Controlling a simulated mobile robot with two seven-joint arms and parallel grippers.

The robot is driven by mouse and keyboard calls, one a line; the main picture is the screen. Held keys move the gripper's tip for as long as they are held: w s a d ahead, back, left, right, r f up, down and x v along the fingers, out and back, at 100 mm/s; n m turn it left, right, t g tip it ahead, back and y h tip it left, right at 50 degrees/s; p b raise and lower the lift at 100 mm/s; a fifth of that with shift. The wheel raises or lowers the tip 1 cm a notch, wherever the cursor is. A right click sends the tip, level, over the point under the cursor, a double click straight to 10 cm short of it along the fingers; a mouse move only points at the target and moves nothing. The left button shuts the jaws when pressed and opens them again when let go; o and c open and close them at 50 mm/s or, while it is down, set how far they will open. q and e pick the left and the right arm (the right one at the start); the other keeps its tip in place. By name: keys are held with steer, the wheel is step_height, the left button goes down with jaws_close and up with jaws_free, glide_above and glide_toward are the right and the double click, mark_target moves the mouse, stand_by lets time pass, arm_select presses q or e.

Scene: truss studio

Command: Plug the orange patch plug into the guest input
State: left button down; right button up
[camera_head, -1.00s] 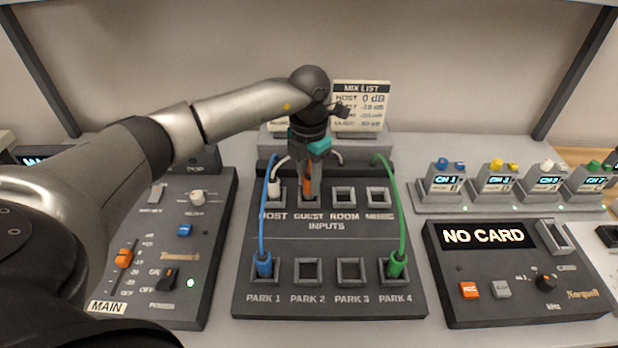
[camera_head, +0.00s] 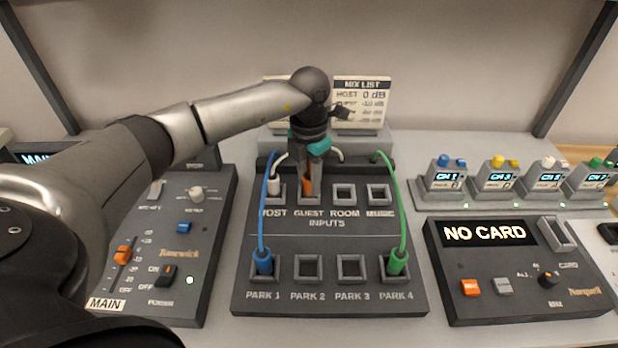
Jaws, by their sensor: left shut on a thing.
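The orange patch plug (camera_head: 308,186) is upright at the GUEST socket (camera_head: 309,200) in the INPUTS row of the dark patch panel (camera_head: 328,232). My left gripper (camera_head: 309,168) is shut on the plug from above and hides its upper part. The plug's lower end is within the socket's outline; how deep it sits I cannot tell. A white plug (camera_head: 273,187) stands in the HOST socket to the left. The ROOM (camera_head: 343,194) and MUSIC (camera_head: 379,194) sockets are empty. My right gripper is not in view.
A blue plug (camera_head: 263,263) sits in PARK 1 and a green plug (camera_head: 397,263) in PARK 4, their cables arching over the panel sides. PARK 2 and PARK 3 are empty. A mix list card (camera_head: 361,103) stands behind. A card unit (camera_head: 515,270) is at the right.

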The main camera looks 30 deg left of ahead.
mark_target(309, 177)
arm_select(q)
steer(key=c, duration=0.9)
jaws_free()
steer(key=shift+f, duration=0.1)
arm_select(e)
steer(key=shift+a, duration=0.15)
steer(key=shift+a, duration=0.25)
arm_select(q)
step_height(309, 177, up, 3)
steer(key=shift+f+p, duration=0.1)
steer(key=shift+p, duration=1.05)
step_height(309, 177, up, 3)
steer(key=shift+f+p, duration=0.1)
steer(key=shift+p, duration=1)
step_height(309, 177, up, 6)
steer(key=p, duration=0.4)
steer(key=shift+f, duration=0.25)
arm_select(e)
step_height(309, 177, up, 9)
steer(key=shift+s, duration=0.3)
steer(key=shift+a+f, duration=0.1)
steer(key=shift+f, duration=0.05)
